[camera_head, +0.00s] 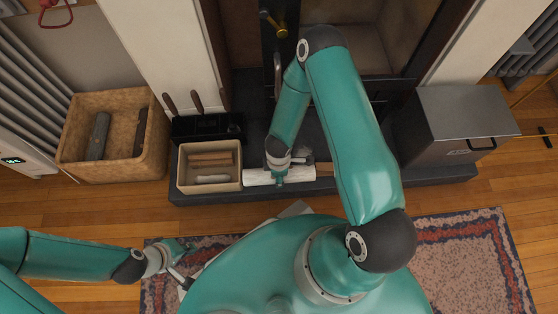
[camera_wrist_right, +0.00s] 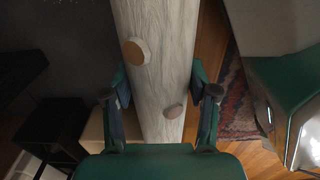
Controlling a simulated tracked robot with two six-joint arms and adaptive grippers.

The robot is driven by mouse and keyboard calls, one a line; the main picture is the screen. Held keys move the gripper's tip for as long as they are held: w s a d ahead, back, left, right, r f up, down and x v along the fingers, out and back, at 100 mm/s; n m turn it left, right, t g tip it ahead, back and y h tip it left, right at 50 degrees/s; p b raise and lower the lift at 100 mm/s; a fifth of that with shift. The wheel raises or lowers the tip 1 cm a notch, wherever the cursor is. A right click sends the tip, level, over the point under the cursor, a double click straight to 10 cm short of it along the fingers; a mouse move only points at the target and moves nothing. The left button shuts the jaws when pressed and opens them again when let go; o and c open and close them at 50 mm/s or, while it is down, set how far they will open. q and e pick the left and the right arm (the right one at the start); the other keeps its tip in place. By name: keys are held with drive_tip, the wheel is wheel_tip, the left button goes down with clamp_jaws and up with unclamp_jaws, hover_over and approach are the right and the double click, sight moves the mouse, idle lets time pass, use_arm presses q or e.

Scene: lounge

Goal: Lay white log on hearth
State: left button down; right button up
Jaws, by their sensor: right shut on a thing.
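The white log (camera_head: 303,173) lies lengthwise along the front of the dark hearth (camera_head: 330,190), just right of a small box. I cannot tell whether it rests on the slab or hangs slightly above it. My right gripper (camera_head: 279,172) reaches down over the log and is shut on it. In the right wrist view the pale log (camera_wrist_right: 155,60), with two round knots, passes between the fingers of my right gripper (camera_wrist_right: 160,105). My left gripper (camera_head: 184,266) is low at the left over the rug, its fingers apart and empty.
A cream box (camera_head: 180,183) with several sticks stands left of the log. A wicker basket (camera_head: 75,155) holds dark logs at far left. A black tool stand (camera_head: 205,128) is behind the box. A grey metal bin (camera_head: 425,150) stands at right. A patterned rug (camera_head: 460,260) covers the floor.

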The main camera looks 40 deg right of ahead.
wheel_tip(320, 180, down, 6)
drive_tip(key=shift+r+b, duration=0.1)
drive_tip(key=shift+b, duration=1.1)
drive_tip(key=o, duration=1.5)
